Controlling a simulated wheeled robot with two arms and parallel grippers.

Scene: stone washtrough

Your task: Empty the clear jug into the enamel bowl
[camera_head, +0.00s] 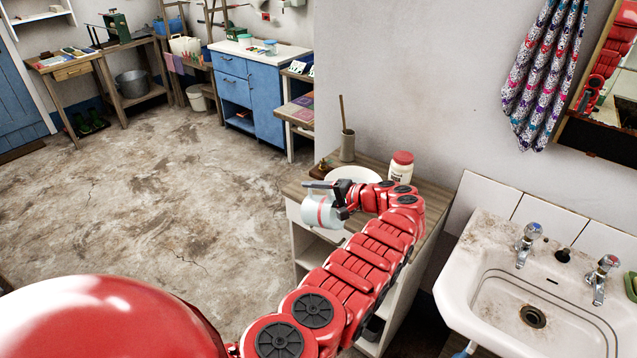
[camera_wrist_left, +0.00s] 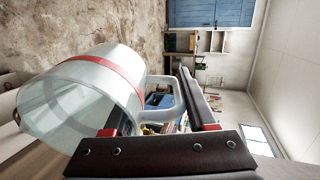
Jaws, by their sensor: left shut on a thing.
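The clear jug (camera_head: 309,211), pale and see-through with a red band, is held in the air by my left gripper (camera_head: 341,198). It looks tipped well over towards its side. In the left wrist view the jug (camera_wrist_left: 72,100) and its handle (camera_wrist_left: 158,83) fill the left and middle, with the handle between the fingers of my left gripper (camera_wrist_left: 160,126). I cannot make out any contents or stream. The white enamel bowl (camera_head: 352,172) stands on the wooden cabinet top, partly hidden behind the gripper. The jug appears in front and left of it. My right gripper is not in view.
On the cabinet top (camera_head: 297,189) stand a red-lidded white jar (camera_head: 401,167), a grey pot (camera_head: 347,145) with a stick and a small brown item (camera_head: 321,169). A washbasin (camera_head: 470,279) is at right. Open floor (camera_head: 170,190) lies left.

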